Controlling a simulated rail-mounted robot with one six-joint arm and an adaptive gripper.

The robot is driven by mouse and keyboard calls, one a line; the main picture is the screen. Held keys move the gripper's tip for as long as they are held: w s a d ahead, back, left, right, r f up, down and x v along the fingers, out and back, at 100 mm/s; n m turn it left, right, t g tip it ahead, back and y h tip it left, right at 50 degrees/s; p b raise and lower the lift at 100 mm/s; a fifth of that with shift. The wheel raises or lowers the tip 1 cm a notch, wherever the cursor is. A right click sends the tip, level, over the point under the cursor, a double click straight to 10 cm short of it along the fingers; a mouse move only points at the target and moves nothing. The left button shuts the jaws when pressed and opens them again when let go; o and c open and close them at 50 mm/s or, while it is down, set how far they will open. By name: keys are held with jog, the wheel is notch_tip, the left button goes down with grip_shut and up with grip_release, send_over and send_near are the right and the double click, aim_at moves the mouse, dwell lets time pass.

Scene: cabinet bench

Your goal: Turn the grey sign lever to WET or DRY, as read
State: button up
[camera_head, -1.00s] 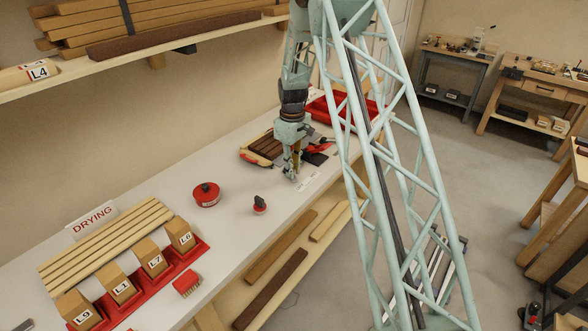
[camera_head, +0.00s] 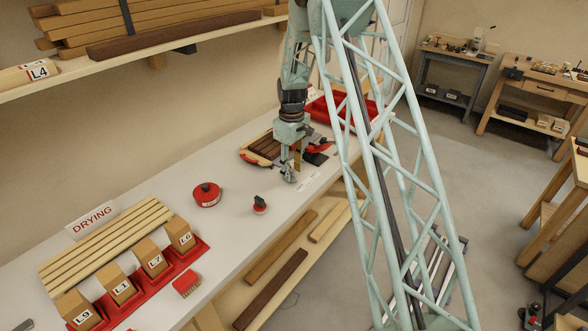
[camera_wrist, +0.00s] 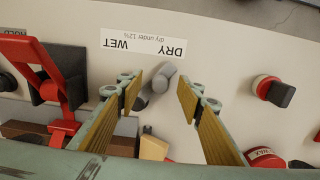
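The grey sign lever (camera_wrist: 158,85) shows in the wrist view as a short rounded bar, lying slanted below a white label. The label (camera_wrist: 143,43) reads WET, DRY and "dry under 12%", upside down in this view, with DRY on the right. The lever's upper end leans toward the DRY side. My gripper (camera_wrist: 158,90) is open, one finger on each side of the lever, with gaps visible between pads and lever. In the head view my gripper (camera_head: 289,179) points down at the bench near its front edge, beside the white label (camera_head: 309,182); the lever cannot be made out there.
A red-based black knob (camera_head: 260,204) and a round red tin (camera_head: 207,194) stand left of my gripper. A red-handled device (camera_wrist: 40,75) is left in the wrist view. Wood strips lie by a DRYING sign (camera_head: 93,219); labelled blocks (camera_head: 154,257) sit in red holders.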

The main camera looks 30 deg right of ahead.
jog(key=shift+r, duration=0.15)
jog(key=shift+r+p, duration=1.55)
jog(key=shift+r, duration=2.8)
